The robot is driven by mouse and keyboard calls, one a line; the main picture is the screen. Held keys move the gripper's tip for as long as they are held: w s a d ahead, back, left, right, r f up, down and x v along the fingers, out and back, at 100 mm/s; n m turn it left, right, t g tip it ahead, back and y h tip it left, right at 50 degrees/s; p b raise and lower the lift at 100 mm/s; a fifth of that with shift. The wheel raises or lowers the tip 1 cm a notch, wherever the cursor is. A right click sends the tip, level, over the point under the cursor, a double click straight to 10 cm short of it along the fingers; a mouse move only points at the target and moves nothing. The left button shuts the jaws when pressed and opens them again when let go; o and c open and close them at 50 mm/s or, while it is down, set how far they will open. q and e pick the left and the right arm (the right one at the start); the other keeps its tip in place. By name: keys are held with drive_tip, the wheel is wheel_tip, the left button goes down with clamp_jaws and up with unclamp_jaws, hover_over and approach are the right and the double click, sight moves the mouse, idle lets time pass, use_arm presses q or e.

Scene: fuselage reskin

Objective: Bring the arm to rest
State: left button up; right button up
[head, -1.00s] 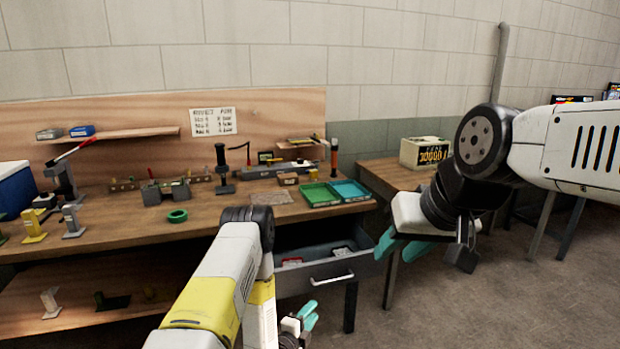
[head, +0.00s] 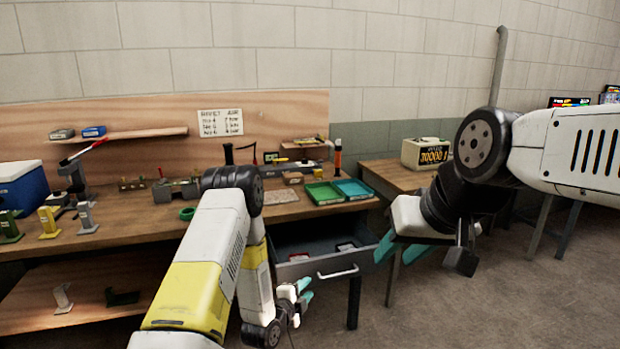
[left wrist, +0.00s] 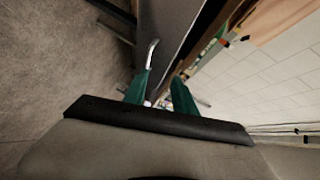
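My left arm (head: 205,270) comes in from the bottom left and bends down in front of the workbench. My left gripper (head: 300,295) has teal fingers and hangs below and in front of the open drawer. In the left wrist view its two fingers (left wrist: 160,95) stand apart, with nothing seen held between them. My right gripper (head: 405,250) hangs at the right, in front of the side table, with teal fingers pointing left and down. Its fingers appear spread apart and nothing shows between them.
The wooden workbench (head: 120,218) carries green and teal trays (head: 322,193), a vise and tools. Its drawer (head: 330,262) is pulled out and holds small items. A side table (head: 395,176) bears a box with a yellow display (head: 425,153).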

use_arm(q)
drive_tip(key=w+a+r+n+y, duration=0.1)
drive_tip(key=w+a+r+n, duration=0.2)
drive_tip(key=r, duration=0.5)
drive_tip(key=s+a+r+n+g+y, duration=0.2)
drive_tip(key=s+a+r+n, duration=0.15)
drive_tip(key=r, duration=0.55)
drive_tip(key=s+a+r+n+g+y, duration=0.1)
drive_tip(key=s+a+r+n, duration=0.25)
drive_tip(key=r, duration=0.55)
drive_tip(key=s+a+r+n+g, duration=0.1)
drive_tip(key=s+r+n, duration=0.2)
drive_tip(key=s, duration=0.6)
drive_tip(key=s+a+r+n+g, duration=0.1)
drive_tip(key=s+r+n+g, duration=0.1)
drive_tip(key=s, duration=0.7)
drive_tip(key=s+r+n+g, duration=0.1)
drive_tip(key=s+r+n, duration=0.3)
drive_tip(key=s, duration=0.5)
drive_tip(key=shift+s+a+r, duration=0.2)
drive_tip(key=shift+a+r, duration=0.2)
drive_tip(key=shift+r, duration=0.1)
drive_tip(key=shift+o, duration=0.5)
drive_tip(key=shift+w, duration=0.15)
